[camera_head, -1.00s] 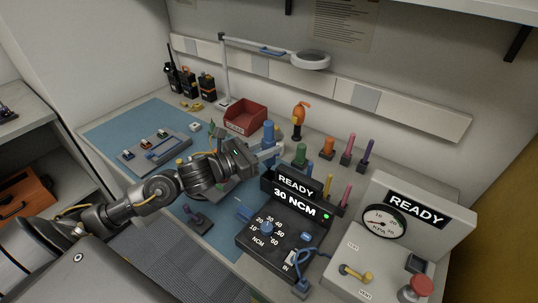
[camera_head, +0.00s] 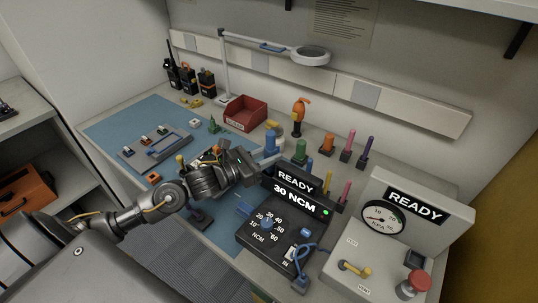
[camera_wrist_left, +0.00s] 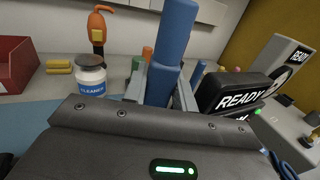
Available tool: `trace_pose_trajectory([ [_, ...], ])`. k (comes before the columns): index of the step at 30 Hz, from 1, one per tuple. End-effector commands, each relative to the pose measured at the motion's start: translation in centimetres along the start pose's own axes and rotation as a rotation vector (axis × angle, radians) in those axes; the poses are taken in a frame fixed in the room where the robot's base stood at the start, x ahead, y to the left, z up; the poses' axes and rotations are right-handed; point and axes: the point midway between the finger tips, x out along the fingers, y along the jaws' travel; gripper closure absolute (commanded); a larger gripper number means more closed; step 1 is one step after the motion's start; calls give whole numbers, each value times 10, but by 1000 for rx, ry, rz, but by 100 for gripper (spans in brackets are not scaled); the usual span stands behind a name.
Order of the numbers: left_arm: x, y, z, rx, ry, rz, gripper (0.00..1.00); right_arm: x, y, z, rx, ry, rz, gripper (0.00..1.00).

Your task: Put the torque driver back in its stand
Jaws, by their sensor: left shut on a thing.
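The blue torque driver (camera_wrist_left: 174,45) stands upright between the fingers of my left gripper (camera_wrist_left: 160,100) in the left wrist view. My left gripper (camera_head: 265,160) is shut on it. In the head view the driver's blue upper part (camera_head: 270,142) shows just above the fingers, left of the green holder (camera_head: 300,151). The driver's lower end is hidden by the gripper and the console. I cannot make out its stand, or whether the tip touches anything. My right gripper is not in view.
The READY 30 NCM console (camera_head: 285,215) is right of the gripper. Behind are the cleaner jar (camera_wrist_left: 90,75), an orange-topped bottle (camera_head: 299,115) and a red bin (camera_head: 245,112). Pink and purple tools (camera_head: 366,150) stand to the right. The blue mat (camera_head: 125,125) has free room at left.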

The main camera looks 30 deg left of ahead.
Motion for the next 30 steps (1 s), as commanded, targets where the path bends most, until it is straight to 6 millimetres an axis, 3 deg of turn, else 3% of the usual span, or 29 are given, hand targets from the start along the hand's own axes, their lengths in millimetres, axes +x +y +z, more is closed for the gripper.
trace_pose_trajectory([
  [6, 0, 0, -6, 1, -1, 0, 100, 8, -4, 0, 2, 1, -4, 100],
  [7, 0, 0, -6, 0, 0, 0, 72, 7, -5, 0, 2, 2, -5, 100],
  [12, 0, 0, -5, 0, 0, 0, 51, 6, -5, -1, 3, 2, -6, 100],
  [20, 0, 0, -4, 0, 0, 0, 51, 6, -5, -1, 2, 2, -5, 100],
  [26, 0, 0, 11, -1, 0, 0, 51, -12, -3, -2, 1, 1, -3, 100],
  [30, -28, 0, 1, 3, 6, -1, 51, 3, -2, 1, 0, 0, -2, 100],
])
